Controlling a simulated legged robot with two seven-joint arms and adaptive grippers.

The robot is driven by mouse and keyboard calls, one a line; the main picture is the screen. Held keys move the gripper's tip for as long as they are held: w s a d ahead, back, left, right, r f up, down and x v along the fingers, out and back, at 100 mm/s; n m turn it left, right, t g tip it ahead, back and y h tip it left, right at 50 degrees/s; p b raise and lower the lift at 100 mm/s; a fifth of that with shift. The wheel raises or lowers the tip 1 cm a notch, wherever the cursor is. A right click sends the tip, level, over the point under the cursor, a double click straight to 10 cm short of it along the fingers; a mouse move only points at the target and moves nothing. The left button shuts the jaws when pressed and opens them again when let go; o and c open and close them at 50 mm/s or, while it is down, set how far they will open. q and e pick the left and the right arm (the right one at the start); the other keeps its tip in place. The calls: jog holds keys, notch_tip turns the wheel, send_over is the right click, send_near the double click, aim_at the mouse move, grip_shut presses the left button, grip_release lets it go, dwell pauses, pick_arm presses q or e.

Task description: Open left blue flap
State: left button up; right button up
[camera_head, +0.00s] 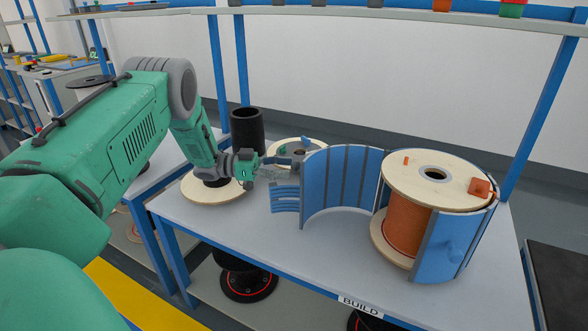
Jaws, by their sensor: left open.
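The left blue flap (345,178) is a curved, ribbed panel standing on the table to the left of the cable spool. It is swung out from the spool, with its inner side showing. The spool (405,225) has wooden end discs and an orange winding, and a second blue panel (443,245) covers its front right. My left gripper (272,172) is open and beside the flap's far left end, where slotted blue strips (285,198) hang. I cannot tell whether the fingers touch the flap. My right gripper is not in view.
The grey table (310,255) has clear room in front of the flap. A black cylinder (247,130) and wooden discs (213,190) stand behind and left of my gripper. An orange block (480,187) sits on the spool's top. A shelf (400,15) runs above the back edge.

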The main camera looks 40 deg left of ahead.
pick_arm(q)
jog(key=v, duration=0.9)
jog(key=shift+a+f, duration=0.2)
jog(key=shift+a, duration=0.05)
jog(key=shift+w, duration=0.1)
